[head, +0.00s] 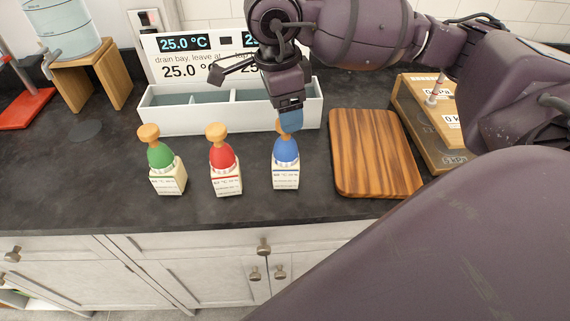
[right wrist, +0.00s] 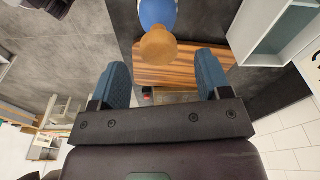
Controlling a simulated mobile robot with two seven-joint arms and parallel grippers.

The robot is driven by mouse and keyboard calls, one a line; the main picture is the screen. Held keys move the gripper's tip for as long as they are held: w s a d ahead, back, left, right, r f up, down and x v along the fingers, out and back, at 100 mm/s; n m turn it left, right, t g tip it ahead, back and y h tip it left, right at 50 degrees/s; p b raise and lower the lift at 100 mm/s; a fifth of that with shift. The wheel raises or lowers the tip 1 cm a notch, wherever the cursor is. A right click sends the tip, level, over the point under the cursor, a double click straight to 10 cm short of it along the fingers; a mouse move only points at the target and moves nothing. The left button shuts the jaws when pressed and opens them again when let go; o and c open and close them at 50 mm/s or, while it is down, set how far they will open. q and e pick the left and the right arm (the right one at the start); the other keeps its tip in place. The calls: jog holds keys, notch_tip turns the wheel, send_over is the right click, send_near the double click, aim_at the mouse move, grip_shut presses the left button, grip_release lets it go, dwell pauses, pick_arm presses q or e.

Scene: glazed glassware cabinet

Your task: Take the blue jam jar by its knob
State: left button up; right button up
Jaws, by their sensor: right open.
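The blue jam jar (head: 286,152) stands upright on the dark counter, right of the red jar (head: 221,157) and the green jar (head: 160,155). Each has a round wooden knob on top and a cream label block below. My right gripper (head: 290,120) is over the blue jar, its blue fingertip partly hiding the knob in the head view. In the right wrist view the gripper (right wrist: 162,72) is open, and the blue jar's knob (right wrist: 158,49) lies near the fingertip line, between the fingers' sides, with no finger visibly touching it. My left gripper is not in view.
A wooden board (head: 375,152) lies just right of the blue jar. A pale divided trough (head: 180,115) with temperature displays stands behind the jars. A wooden box with kPa labels (head: 437,150) is at right. A water tank on a wooden stand (head: 92,82) is at left. The front counter strip is clear.

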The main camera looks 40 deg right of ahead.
send_over(286, 154)
jog(key=shift+w+d+f, duration=0.15)
jog(key=shift+f, duration=1.3)
jog(key=shift+w+d+f, duration=0.1)
jog(key=shift+f, duration=1.3)
grip_shut()
